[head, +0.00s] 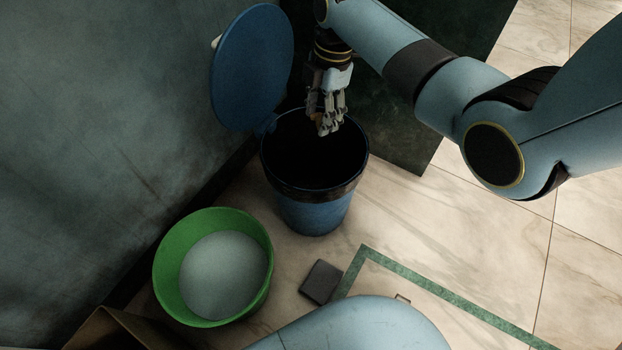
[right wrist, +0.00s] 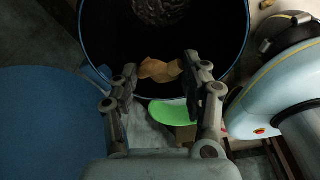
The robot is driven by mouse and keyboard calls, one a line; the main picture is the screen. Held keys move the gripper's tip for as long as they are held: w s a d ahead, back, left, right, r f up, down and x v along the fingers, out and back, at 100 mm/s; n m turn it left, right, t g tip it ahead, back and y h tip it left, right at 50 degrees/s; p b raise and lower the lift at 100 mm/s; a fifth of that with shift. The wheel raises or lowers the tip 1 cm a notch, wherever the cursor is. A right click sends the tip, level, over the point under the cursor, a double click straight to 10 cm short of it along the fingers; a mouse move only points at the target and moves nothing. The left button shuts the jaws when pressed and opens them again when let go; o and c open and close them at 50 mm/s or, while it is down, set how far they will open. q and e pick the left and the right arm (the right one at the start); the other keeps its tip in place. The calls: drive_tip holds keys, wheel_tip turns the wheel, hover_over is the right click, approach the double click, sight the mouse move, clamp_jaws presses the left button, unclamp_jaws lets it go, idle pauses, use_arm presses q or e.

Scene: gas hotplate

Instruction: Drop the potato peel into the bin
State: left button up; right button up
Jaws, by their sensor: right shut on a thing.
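The blue bin (head: 312,212) stands on the floor with its round blue lid (head: 252,68) swung open against the wall side. My right gripper (head: 328,128) points down over the bin's dark opening. In the right wrist view, my right gripper (right wrist: 160,72) is shut on the potato peel (right wrist: 158,70), a light brown curled piece between the fingertips. The peel shows over the bin's mouth there, and it is too small or hidden to make out in the head view. My left gripper is not in view.
A small dark block (head: 321,282) lies on the floor. An open brown box (head: 115,330) is at the lower left. A dark panel (head: 415,130) lies behind the bin.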

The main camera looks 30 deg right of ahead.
drive_tip(key=o, duration=0.9)
drive_tip(key=r, duration=0.4)
drive_tip(key=d+r, duration=0.1)
drive_tip(key=r, duration=0.7)
drive_tip(key=shift+w+d, duration=0.1)
drive_tip(key=shift+d, duration=0.3)
